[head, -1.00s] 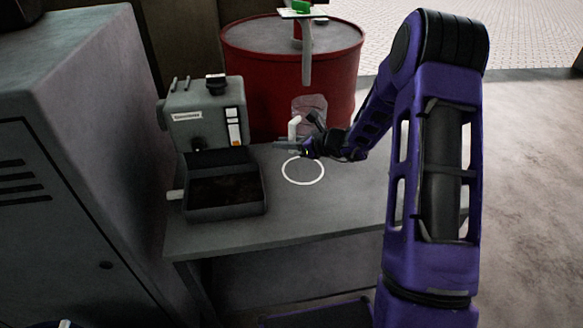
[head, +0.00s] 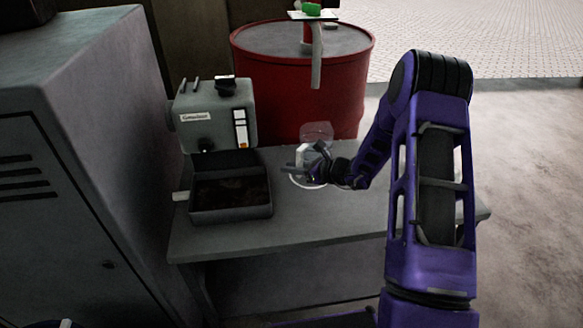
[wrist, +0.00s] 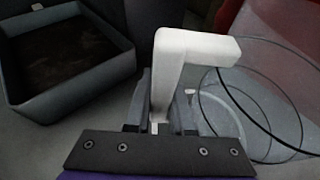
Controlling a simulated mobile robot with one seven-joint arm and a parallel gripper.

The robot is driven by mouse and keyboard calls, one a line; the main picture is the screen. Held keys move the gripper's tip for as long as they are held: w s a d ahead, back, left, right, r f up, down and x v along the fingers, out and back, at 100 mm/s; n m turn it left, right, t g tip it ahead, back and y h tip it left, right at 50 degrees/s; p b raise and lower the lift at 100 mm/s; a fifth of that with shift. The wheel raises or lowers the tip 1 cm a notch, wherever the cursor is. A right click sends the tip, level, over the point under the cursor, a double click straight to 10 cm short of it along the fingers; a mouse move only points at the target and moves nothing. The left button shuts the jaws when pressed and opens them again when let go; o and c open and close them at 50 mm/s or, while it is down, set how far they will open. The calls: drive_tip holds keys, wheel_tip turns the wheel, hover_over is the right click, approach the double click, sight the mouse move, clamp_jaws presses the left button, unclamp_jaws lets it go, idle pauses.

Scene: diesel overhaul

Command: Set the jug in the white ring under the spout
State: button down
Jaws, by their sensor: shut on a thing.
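The clear jug (head: 317,131) shows in the head view above the bench, below the drum's spout (head: 316,62). In the wrist view its see-through wall (wrist: 262,95) is at the right and its white handle (wrist: 190,48) is in the middle. My gripper (head: 302,170) is shut on the handle, with the jug on the far side of it. The white ring (head: 300,184) on the bench is partly hidden by my gripper and the jug. The jug looks upright; I cannot tell whether its base touches the bench.
A grey machine (head: 213,115) with an open dark tray (head: 232,211) stands at the left of the bench (head: 330,222). The red drum (head: 345,95) is behind, with a green handle (head: 312,9) on top. A grey cabinet (head: 75,150) is at far left. The front right of the bench is clear.

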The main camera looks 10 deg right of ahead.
drive_tip(key=c, duration=0.8)
unclamp_jaws()
drive_tip(key=shift+r+p, duration=0.2)
drive_tip(key=shift+p, duration=0.15)
drive_tip(key=p+v, duration=0.1)
drive_tip(key=v, duration=1.1)
drive_tip(key=shift+f, duration=0.1)
